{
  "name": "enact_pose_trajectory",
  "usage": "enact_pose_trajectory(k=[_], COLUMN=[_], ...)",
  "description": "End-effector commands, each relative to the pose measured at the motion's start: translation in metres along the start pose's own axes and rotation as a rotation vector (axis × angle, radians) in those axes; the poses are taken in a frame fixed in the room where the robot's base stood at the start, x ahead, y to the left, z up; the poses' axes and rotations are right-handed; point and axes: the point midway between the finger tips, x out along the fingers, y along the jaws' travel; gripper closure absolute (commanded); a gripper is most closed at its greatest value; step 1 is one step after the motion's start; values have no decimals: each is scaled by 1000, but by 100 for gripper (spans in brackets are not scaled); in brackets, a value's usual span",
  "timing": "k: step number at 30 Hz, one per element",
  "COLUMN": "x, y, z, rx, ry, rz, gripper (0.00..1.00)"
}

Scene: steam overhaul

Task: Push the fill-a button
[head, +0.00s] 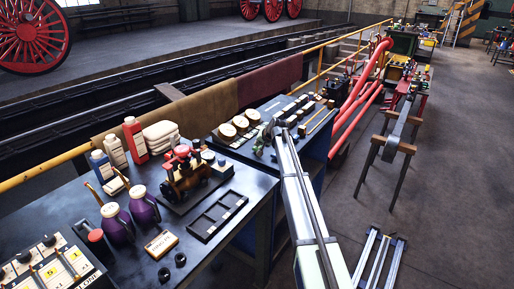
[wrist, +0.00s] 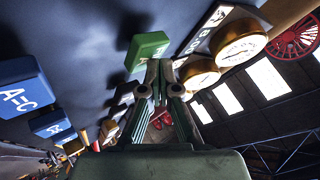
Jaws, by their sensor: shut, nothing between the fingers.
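In the wrist view, my gripper (wrist: 158,84) is shut and empty. A green block-shaped button (wrist: 148,50) stands just beyond its fingertips; its faint marking is unreadable, so I cannot tell whether it is the fill-a button, nor whether the fingers touch it. A blue button marked "A=C" (wrist: 18,98) is at the left, with a smaller blue button (wrist: 50,124) below it. In the head view, my gripper (head: 266,138) is low over the far dark bench, right of the round gauges; the buttons near it are too small to read.
Cream round gauges (head: 228,132) stand left of my gripper; they also show in the wrist view (wrist: 240,42). The near bench holds a small model engine (head: 184,172), purple jugs (head: 145,206) and a red bottle (head: 135,140). A yellow rail (head: 45,177) runs behind. Open floor lies to the right.

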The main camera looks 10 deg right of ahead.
Motion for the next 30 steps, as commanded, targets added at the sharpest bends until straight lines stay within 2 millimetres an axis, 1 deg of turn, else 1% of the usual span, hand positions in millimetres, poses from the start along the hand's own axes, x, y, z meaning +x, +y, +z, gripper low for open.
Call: enact_pose_trajectory(k=[7,19,30], x=[-7,-9,-31], y=[-5,-7,-23], z=[-5,-7,-23], rx=[0,0,-1], ry=[-1,0,1], rz=[1,0,0], gripper=[100,100,100])
